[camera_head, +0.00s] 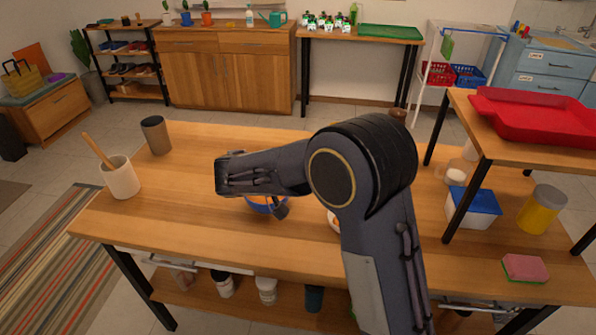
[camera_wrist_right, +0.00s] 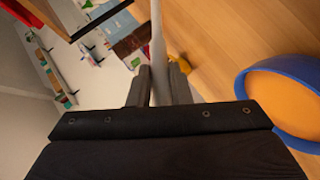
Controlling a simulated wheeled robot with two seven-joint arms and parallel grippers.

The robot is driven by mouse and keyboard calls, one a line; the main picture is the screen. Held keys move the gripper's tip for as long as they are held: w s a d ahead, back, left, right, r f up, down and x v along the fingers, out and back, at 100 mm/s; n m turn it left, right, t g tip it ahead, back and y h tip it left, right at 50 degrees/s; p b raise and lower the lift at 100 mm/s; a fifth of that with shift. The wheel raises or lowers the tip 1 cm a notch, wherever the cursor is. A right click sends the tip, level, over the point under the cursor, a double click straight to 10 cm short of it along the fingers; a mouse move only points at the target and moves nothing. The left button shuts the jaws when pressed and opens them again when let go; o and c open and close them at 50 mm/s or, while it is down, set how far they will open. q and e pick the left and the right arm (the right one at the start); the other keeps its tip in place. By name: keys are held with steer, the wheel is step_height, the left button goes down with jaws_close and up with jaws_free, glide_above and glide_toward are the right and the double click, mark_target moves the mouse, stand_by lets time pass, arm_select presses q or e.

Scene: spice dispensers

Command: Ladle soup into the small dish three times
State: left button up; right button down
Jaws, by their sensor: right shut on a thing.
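My right gripper (camera_wrist_right: 159,76) is shut on a pale grey handle (camera_wrist_right: 157,35), likely the ladle's, in the right wrist view. The handle runs up out of that frame; its scoop end is not visible. A blue pot (camera_wrist_right: 243,88) with orange soup (camera_wrist_right: 285,98) is on the table, to the right in that view. In the head view the blue pot (camera_head: 262,208) is mostly hidden under my right wrist. A small pale dish (camera_head: 333,222) is largely hidden behind my right arm. My left gripper is not in view.
A white crock (camera_head: 122,180) with a wooden utensil and a brown cup (camera_head: 156,136) stand at the table's left. A raised shelf with a red tray (camera_head: 535,117), a blue-lidded box (camera_head: 474,206), a yellow jar (camera_head: 543,210) and a sponge (camera_head: 525,268) are at the right.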

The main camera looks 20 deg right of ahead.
steer(key=d+r+y+p, duration=0.2)
steer(key=d+p, duration=0.1)
steer(key=d+r+m+y+p, duration=0.1)
steer(key=y+p, duration=0.1)
steer(key=shift+s+d+r, duration=0.15)
steer(key=shift+s+r, duration=0.15)
steer(key=shift+r, duration=0.05)
steer(key=d+r+m+y+p, duration=0.1)
steer(key=d+r+y+p, duration=0.55)
steer(key=p, duration=0.55)
steer(key=w+a+f+p, duration=0.1)
steer(key=w+a, duration=1.3)
steer(key=a, duration=0.4)
steer(key=shift+w+f, duration=0.15)
steer(key=shift+w, duration=0.05)
steer(key=shift+h, duration=0.25)
